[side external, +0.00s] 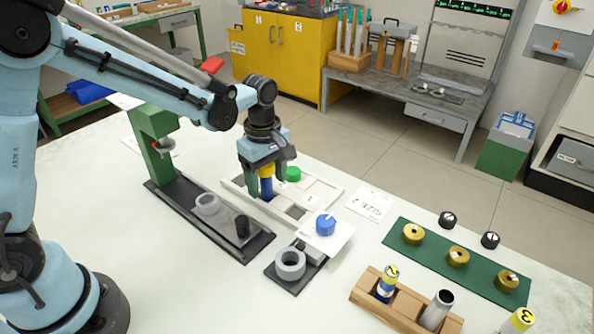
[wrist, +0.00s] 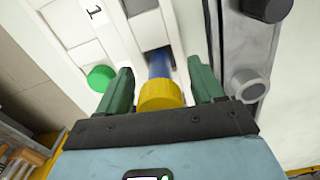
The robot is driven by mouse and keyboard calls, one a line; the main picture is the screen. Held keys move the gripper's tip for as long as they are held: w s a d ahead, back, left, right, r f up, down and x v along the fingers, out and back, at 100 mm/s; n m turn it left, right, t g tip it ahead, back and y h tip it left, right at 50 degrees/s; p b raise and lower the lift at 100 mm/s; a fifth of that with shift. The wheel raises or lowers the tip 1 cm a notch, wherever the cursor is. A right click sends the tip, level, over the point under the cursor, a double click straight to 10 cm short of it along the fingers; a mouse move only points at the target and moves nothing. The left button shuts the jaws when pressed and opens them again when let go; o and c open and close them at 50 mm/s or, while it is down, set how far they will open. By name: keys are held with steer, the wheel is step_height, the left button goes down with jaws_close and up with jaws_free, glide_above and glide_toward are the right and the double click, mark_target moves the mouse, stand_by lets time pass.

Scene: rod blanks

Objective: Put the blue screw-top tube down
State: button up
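The blue screw-top tube (side external: 267,187) has a blue body and a yellow top. It stands upright at the white compartment tray (side external: 322,192), its lower end in or over a compartment; its foot is hidden. The wrist view shows its yellow top (wrist: 160,96) with the blue body beyond it. My gripper (side external: 266,178) is around the tube, pointing down. Its two green fingers stand on either side with a visible gap to the tube in the wrist view (wrist: 160,85), so it is open.
A green cap (side external: 293,174) sits at the tray beside the tube. A green press stand (side external: 157,150) with a dark base is to the left. A blue knob (side external: 325,225) and grey ring (side external: 290,263) are in front. A wooden rack (side external: 400,300) is at front right.

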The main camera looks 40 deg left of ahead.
step_height(320, 180, up, 12)
steer(key=shift+f, duration=0.1)
steer(key=shift+r, duration=0.25)
steer(key=shift+s+a+r+m, duration=0.15)
steer(key=shift+s+m, duration=0.2)
steer(key=shift+m, duration=0.05)
steer(key=s+a+f+m+t, duration=0.1)
steer(key=s+m+t, duration=0.2)
steer(key=s+m, duration=0.2)
steer(key=s+a+f+m+t, duration=0.1)
steer(key=s+m+t, duration=0.3)
steer(key=m, duration=0.6)
steer(key=shift+s+a+f+m, duration=0.2)
steer(key=shift+s+a+m, duration=0.2)
steer(key=shift+s+a, duration=0.55)
steer(key=shift+s+d, duration=0.2)
